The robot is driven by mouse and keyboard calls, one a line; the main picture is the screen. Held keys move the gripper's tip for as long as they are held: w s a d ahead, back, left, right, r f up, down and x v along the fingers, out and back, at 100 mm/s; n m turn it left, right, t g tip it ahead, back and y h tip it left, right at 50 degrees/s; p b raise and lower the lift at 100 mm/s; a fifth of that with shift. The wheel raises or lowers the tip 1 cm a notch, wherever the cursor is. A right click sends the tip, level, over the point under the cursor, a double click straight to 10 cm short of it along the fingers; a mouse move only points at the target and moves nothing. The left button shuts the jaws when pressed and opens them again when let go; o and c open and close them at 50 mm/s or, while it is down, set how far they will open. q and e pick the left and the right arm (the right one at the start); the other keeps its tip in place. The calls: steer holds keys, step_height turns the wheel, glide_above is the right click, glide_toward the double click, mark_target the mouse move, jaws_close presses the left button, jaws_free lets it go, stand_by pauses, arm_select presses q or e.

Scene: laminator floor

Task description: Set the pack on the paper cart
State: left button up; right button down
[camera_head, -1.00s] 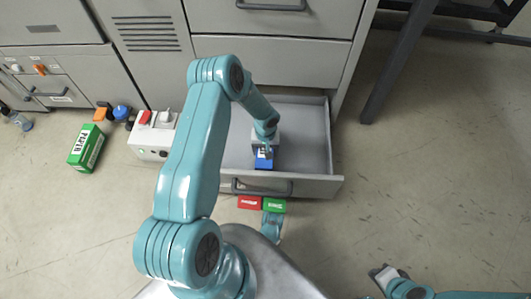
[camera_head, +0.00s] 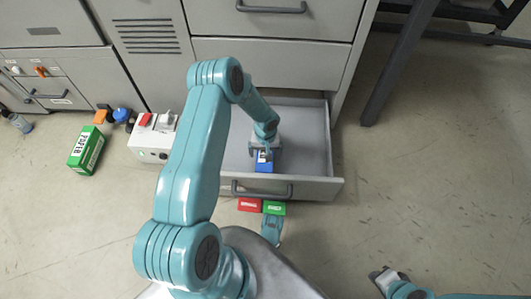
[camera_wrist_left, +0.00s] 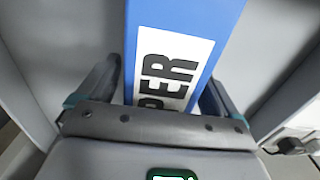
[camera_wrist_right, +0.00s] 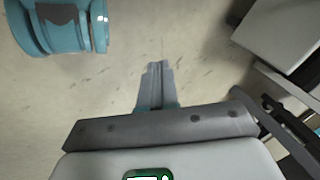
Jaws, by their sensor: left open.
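A blue pack (camera_head: 266,166) with a white label lies in the open grey drawer (camera_head: 318,165). In the left wrist view the pack (camera_wrist_left: 180,35) shows the letters "PER" and runs up between the fingers. My left gripper (camera_head: 265,153) is open over it, with one finger (camera_wrist_left: 95,82) on each side. I cannot tell whether they touch it. My right gripper (camera_wrist_right: 156,85) is shut and empty, low at the right in the head view (camera_head: 381,276). I cannot make out a paper cart.
A white box with a red switch (camera_head: 153,138) stands left of the drawer. A red block (camera_head: 249,204) and a green block (camera_head: 274,207) lie in front of the drawer handle (camera_head: 262,189). A dark metal leg (camera_head: 400,65) stands at the right. The floor right of the drawer is clear.

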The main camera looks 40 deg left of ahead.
arm_select(q)
step_height(320, 180, up, 11)
steer(key=p, duration=0.4)
steer(key=shift+f, duration=0.1)
arm_select(e)
steer(key=shift+g, duration=0.6)
steer(key=s+r, duration=0.2)
steer(key=r, duration=0.1)
steer(key=s+r, duration=0.1)
steer(key=shift+s+a+r, duration=0.2)
steer(key=shift+a+r, duration=0.05)
steer(key=shift+a, duration=0.05)
